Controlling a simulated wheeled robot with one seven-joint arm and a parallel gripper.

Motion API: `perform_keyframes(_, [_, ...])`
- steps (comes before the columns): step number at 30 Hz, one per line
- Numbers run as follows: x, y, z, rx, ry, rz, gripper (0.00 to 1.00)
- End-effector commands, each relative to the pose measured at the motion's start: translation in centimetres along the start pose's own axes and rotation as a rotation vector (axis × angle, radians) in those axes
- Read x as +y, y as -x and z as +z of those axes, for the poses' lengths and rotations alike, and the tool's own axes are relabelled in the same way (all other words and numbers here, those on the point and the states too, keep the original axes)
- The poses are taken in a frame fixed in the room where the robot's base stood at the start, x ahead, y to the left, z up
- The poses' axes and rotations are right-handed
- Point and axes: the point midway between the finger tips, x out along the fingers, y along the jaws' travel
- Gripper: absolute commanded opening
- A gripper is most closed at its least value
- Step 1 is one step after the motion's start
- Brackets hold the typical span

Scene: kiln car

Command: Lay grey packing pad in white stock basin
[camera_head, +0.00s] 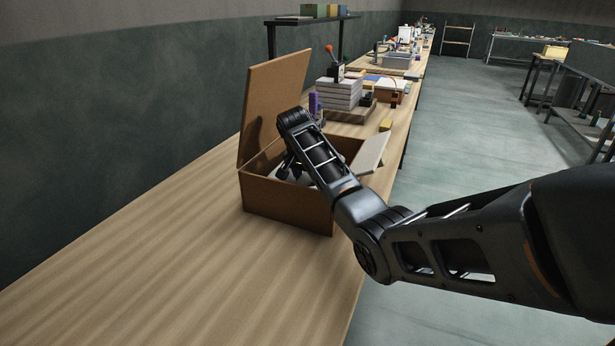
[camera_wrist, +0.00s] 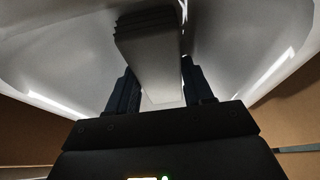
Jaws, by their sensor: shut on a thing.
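My gripper (camera_wrist: 160,95) is shut on the grey packing pad (camera_wrist: 150,55), which stands between its two dark fingers. The white stock basin (camera_wrist: 55,60) spreads around and beyond the pad in the wrist view, with its smooth inner wall on both sides. I cannot tell whether the pad touches the basin floor. In the head view, my gripper (camera_head: 288,170) is down inside an open brown box (camera_head: 285,205), mostly hidden by my arm. The basin inside the box is almost wholly hidden there.
The box's raised lid (camera_head: 272,100) stands on its left side. A light grey panel (camera_head: 370,153) slants at the box's right side. A stack of grey slabs (camera_head: 339,93) and other items stand behind. The near bench top (camera_head: 190,255) is clear.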

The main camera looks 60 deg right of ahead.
Motion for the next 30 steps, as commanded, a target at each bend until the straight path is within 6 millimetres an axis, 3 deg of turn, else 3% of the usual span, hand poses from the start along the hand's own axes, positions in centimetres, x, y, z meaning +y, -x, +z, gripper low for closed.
perform_keyframes(6, [0.0, -0.3, 0.1, 0.0, 0.0, 0.0, 0.18])
perform_keyframes(7, [0.0, -0.2, 0.1, 0.0, 0.0, 0.0, 0.53])
perform_keyframes(10, [0.0, -0.2, 0.1, 0.0, 0.0, 0.0, 0.62])
perform_keyframes(20, [0.0, 0.3, 0.0, 0.0, 0.0, 0.0, 0.62])
perform_keyframes(23, [-0.1, 1.5, 0.0, 0.002, 0.001, -0.002, 0.62])
perform_keyframes(30, [-0.1, 6.4, 0.0, 0.003, 0.0, -0.004, 0.62])
